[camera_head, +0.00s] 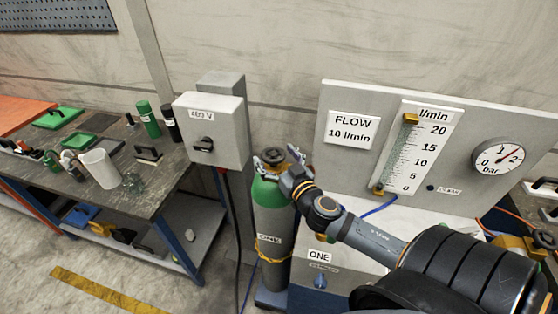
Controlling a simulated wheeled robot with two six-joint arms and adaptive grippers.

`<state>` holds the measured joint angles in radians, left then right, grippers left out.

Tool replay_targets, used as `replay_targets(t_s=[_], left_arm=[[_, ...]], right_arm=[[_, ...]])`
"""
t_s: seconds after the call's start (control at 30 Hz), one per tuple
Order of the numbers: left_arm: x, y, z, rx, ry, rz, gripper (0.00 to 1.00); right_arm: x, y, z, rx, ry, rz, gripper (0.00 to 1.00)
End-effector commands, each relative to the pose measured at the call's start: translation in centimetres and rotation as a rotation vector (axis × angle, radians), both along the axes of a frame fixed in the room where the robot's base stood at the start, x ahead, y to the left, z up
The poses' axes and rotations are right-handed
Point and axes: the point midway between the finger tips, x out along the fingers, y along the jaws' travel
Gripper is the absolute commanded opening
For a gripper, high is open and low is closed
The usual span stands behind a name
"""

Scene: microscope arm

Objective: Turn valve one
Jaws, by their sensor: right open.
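A label reading ONE (320,256) is on the grey panel front at the lower middle, with a small blue knob (320,282) below it. A green-topped grey gas cylinder (271,215) stands left of that panel, with a dark round handwheel (273,154) on top. My right arm comes in from the lower right. My right gripper (280,163) is open at the cylinder's top, close to the handwheel. Whether its fingers touch the wheel I cannot tell. My left gripper is not in view.
A flow panel (334,175) with a tube scale (415,150) and a bar gauge (498,156) stands at the right. A cluttered workbench (110,195) fills the left. The floor in front is clear.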

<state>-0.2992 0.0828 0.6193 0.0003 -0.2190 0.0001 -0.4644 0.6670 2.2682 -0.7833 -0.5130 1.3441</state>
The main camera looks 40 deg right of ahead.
Motion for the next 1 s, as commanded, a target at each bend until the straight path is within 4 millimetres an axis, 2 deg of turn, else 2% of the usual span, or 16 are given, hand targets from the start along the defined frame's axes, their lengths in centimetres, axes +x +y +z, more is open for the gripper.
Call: replay_targets(t_s=[0.2,0.4,1.0], left_arm=[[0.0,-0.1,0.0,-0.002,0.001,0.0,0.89],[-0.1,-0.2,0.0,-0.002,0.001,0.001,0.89],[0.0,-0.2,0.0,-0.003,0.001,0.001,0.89]], right_arm=[[-3.9,0.6,-0.1,-0.006,0.003,0.011,0.89],[-5.6,0.6,0.0,-0.004,0.002,0.004,0.89],[-6.0,0.6,0.1,0.002,-0.003,0.003,0.89]])
